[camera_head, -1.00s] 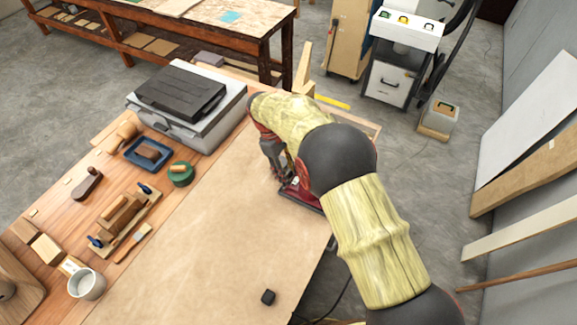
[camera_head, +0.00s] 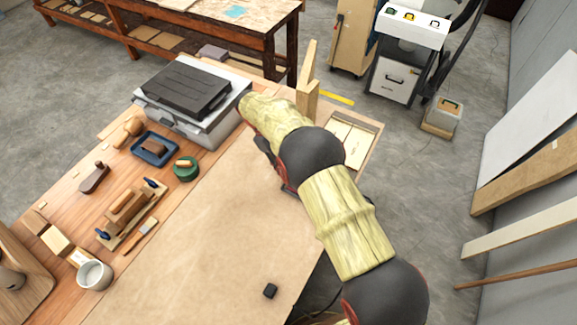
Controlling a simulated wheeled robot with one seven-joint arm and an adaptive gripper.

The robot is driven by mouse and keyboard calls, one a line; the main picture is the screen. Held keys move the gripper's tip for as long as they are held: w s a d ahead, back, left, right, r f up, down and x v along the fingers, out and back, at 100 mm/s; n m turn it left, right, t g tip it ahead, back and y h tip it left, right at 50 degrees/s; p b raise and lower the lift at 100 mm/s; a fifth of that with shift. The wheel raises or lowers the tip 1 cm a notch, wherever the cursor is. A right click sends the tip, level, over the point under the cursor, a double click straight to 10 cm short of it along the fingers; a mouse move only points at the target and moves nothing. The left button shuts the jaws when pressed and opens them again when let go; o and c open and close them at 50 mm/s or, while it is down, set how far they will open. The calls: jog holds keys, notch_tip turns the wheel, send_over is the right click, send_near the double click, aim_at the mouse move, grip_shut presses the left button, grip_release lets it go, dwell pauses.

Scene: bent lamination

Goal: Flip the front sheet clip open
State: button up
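My gripper (camera_head: 266,152) shows only as a small dark piece beside the arm, low over the board. Its fingertips are hidden, so I cannot tell whether it is open or shut. A dark edge with a bit of red (camera_head: 289,190) shows under the arm, perhaps part of a tool on the board; the arm hides the rest. The front sheet clip itself is not visible.
The brown board (camera_head: 190,245) is largely clear, with a small black block (camera_head: 270,291) near its front edge. A grey case (camera_head: 205,125), green round tin (camera_head: 186,168), blue tray (camera_head: 155,148), wooden clamp piece (camera_head: 127,214) and white mug (camera_head: 94,275) stand left. An upright wooden piece (camera_head: 307,85) stands behind the arm.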

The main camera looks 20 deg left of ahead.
jog(key=o, duration=0.8)
jog(key=shift+s+d+f, duration=0.1)
jog(key=shift+s+f, duration=0.3)
jog(key=shift+s, duration=0.05)
jog(key=o, duration=0.7)
jog(key=shift+w+r, duration=0.2)
jog(key=shift+r, duration=0.1)
jog(key=shift+r, duration=0.1)
jog(key=v, duration=1.2)
jog(key=shift+w+a+r+p, duration=0.15)
jog(key=shift+a+r+p, duration=1.45)
jog(key=shift+p, duration=1.35)
jog(key=shift+w+a+r+p, duration=0.15)
jog(key=shift+a+r+p, duration=1.45)
jog(key=shift+p, duration=1.35)
jog(key=shift+f+p, duration=0.15)
jog(key=shift+p, duration=0.2)
